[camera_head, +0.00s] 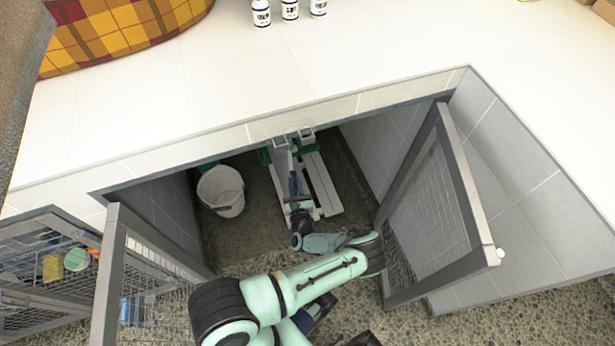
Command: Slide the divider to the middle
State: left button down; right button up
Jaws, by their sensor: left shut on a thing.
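A white slatted panel (322,186) with green end pieces stands inside the open kennel, right of its middle. It looks like the divider, but my arm covers part of it. My left arm reaches in from the front between the open gates. My left gripper (294,140) is at the far end of the panel, near the kennel's top edge. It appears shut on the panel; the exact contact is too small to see. My right gripper does not show.
A white bucket (221,191) stands left of the panel on the kennel floor. Mesh gates stand open at the left (112,270) and right (468,200), flanking my arm. Several small bottles (290,10) and a plaid cushion (120,30) rest on the white top.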

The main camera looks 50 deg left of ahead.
pick_arm(q)
jog(key=shift+s+a+f+p, duration=0.1)
jog(key=shift+s+a+p, duration=0.1)
jog(key=shift+s, duration=0.4)
jog(key=shift+s+a+f+p, duration=0.1)
jog(key=shift+s+a+p, duration=0.1)
jog(key=shift+s, duration=0.35)
jog(key=shift+s, duration=0.1)
jog(key=c, duration=1.3)
grip_release()
jog(key=shift+r, duration=0.1)
jog(key=shift+o, duration=0.2)
jog(key=v, duration=1.3)
jog(key=shift+p, duration=0.35)
